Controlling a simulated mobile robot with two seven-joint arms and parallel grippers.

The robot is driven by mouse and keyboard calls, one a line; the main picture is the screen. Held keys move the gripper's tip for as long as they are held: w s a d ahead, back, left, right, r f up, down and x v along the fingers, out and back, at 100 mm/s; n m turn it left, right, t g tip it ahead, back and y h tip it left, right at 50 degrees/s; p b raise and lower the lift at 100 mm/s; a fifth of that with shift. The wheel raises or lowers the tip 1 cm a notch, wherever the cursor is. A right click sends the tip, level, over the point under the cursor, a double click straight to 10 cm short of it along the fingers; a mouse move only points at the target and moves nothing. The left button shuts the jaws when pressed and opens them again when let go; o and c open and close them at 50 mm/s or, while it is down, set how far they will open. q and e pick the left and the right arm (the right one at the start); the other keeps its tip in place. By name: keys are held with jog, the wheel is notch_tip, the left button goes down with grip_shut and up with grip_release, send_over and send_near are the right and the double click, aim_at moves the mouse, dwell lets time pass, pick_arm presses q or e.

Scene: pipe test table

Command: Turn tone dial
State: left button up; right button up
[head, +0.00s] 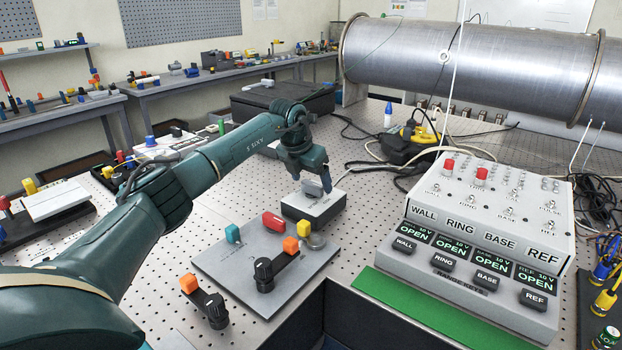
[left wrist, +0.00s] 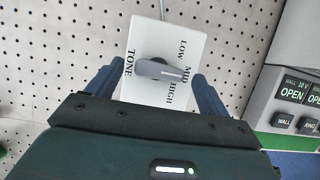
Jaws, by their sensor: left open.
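The tone dial (left wrist: 158,70) is a grey knob with a pale pointer line on a white plate (left wrist: 140,91) marked TONE, LOW, MID and HIGH. In the left wrist view the pointer lies toward the right, between MID and HIGH. In the head view the dial's box (head: 327,207) is white-topped with dark sides and stands behind the grey panel. My left gripper (head: 316,184) is over this box, pointing down. In the left wrist view its open fingers (left wrist: 154,88) stand on either side of the knob, apart from it. My right gripper is not in view.
A grey panel (head: 225,262) with coloured blocks and black knobs lies in front of the box. A control console (head: 490,220) with WALL, RING, BASE and REF keys stands at right beside a green strip (head: 420,308). A large metal pipe (head: 470,65) runs behind. Cables lie at back right.

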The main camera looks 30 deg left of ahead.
pick_arm(q)
jog(key=shift+w+f, duration=0.2)
jog(key=shift+f, duration=0.3)
jog(key=c, duration=1)
